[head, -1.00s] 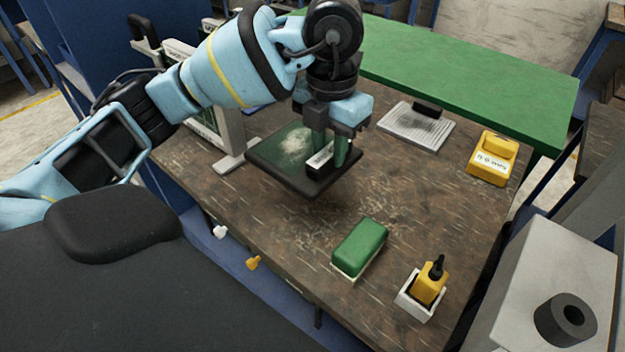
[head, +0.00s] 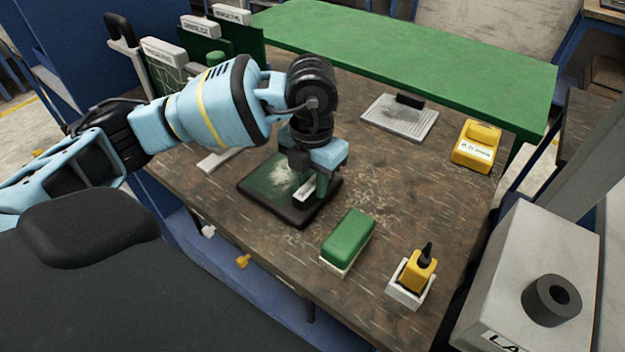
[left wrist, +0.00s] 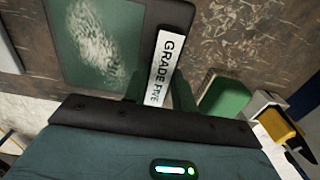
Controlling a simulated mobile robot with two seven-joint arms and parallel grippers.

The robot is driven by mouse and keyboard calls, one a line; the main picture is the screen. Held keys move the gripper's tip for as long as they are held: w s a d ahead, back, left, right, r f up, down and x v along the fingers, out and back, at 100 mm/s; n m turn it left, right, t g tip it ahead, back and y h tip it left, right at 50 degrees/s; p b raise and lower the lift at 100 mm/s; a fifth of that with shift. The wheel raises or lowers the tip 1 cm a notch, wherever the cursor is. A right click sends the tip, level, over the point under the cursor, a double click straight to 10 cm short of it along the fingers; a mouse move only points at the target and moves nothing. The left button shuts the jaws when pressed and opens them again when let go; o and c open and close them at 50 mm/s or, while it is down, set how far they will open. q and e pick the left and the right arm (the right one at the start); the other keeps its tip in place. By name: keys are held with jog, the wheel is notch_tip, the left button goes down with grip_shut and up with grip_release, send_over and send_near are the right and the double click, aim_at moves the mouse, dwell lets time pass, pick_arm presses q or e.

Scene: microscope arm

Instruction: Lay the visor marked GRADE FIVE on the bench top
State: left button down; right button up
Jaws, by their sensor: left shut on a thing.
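The visor (head: 265,188) is a dark green pane in a black frame, with a pale smudge on it. In the left wrist view the visor (left wrist: 98,45) has a white label (left wrist: 163,68) reading GRADE FIVE. My left gripper (head: 310,188) comes down from above and is shut on the label edge of the visor. The visor is flat, at or very close to the bench top (head: 400,190); I cannot tell whether it touches fully. My right gripper is not in view.
A green-topped block (head: 348,238) and a yellow bottle (head: 418,268) in a white holder stand in front and to the right. A yellow block (head: 476,146) and a grey plate (head: 400,120) lie farther back. Other labelled panels (head: 170,65) stand at back left.

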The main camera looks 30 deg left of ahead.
pick_arm(q)
jog(key=shift+f, duration=0.3)
jog(key=c, duration=1.1)
grip_release()
jog(key=shift+f, duration=0.1)
notch_tip(320, 180, up, 12)
jog(key=shift+r+p, duration=0.1)
jog(key=shift+p, duration=0.2)
